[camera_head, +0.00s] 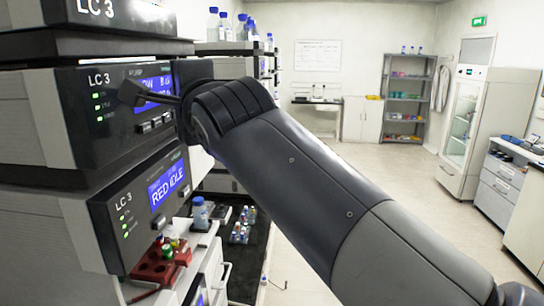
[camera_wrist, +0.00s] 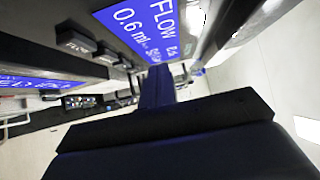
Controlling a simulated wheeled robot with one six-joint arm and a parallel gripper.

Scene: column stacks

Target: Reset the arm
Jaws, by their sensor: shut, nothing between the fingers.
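My arm reaches from the lower right across the head view to the stacked LC 3 units. My gripper (camera_head: 131,92) is in front of the middle LC 3 unit (camera_head: 84,128), overlapping part of its blue screen (camera_head: 158,86). In the wrist view my gripper (camera_wrist: 156,74) is shut and empty, pointing along the panel. The screen reading FLOW 0.6 (camera_wrist: 145,24) is close beside it. Whether the fingers touch the panel or its buttons (camera_wrist: 76,41) cannot be told.
The lower LC 3 unit (camera_head: 125,215) shows RED IDLE. A red vial rack (camera_head: 160,262) and a blue-capped bottle (camera_head: 199,213) stand below, near my arm. A glass-door cabinet (camera_head: 462,130) and grey shelves (camera_head: 407,98) stand far back. The floor at the right is open.

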